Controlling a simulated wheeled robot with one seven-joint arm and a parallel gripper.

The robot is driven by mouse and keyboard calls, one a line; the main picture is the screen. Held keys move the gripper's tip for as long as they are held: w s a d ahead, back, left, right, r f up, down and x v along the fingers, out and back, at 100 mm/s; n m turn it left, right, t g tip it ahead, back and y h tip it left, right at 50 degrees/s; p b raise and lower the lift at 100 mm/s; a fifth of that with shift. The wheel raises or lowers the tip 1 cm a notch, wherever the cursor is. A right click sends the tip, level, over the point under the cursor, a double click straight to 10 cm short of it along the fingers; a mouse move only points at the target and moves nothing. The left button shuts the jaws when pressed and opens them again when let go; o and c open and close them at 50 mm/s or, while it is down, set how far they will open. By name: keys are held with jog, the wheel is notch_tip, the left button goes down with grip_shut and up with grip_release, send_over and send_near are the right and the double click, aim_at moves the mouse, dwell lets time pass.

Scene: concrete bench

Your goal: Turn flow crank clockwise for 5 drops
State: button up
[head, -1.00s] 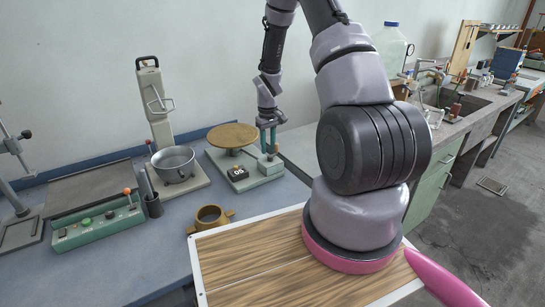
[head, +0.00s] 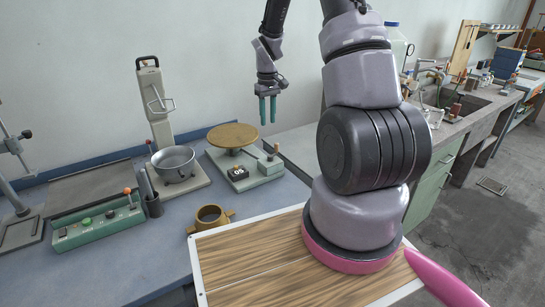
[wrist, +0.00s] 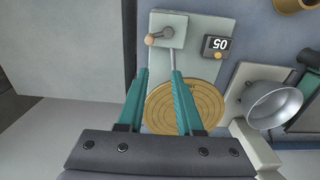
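A small crank (head: 274,151) with a round knob stands on the right end of a pale green device base (head: 262,172). In the wrist view the crank (wrist: 161,34) shows from above, with its tan knob at the left. A black counter (head: 238,172) on the base reads 05; it also shows upside down in the wrist view (wrist: 215,46). A round tan disc (head: 232,134) sits over the base's left part. My gripper (head: 267,121) hangs above the crank, clear of it. Its teal fingers (wrist: 164,76) are apart with nothing between them.
A green control box (head: 97,228) and a brass ring (head: 210,217) are on the bench. Air around my gripper is clear.

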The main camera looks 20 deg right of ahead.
notch_tip(320, 180, up, 6)
dwell(0.5)
jog(key=shift+r, duration=0.1)
jog(key=s+a+r+m+t, duration=0.1)
jog(key=s+a+r+t, duration=0.1)
jog(key=s+r, duration=0.45)
jog(key=s+a+r+m+t, duration=0.15)
jog(key=s+r, duration=0.25)
jog(key=r, duration=0.6)
jog(key=s+a+r+m+t+y, duration=0.1)
jog(key=s+r, duration=0.3)
jog(key=s, duration=0.4)
jog(key=s+a+r+m+t+y, duration=0.1)
jog(key=s+a+r+m+t, duration=0.1)
jog(key=s, duration=0.6)
jog(key=shift+s+a+r+m, duration=0.3)
jog(key=shift+a+r+m, duration=0.25)
jog(key=shift+r, duration=0.35)
jog(key=shift+a+t, duration=0.15)
jog(key=shift+t, duration=0.1)
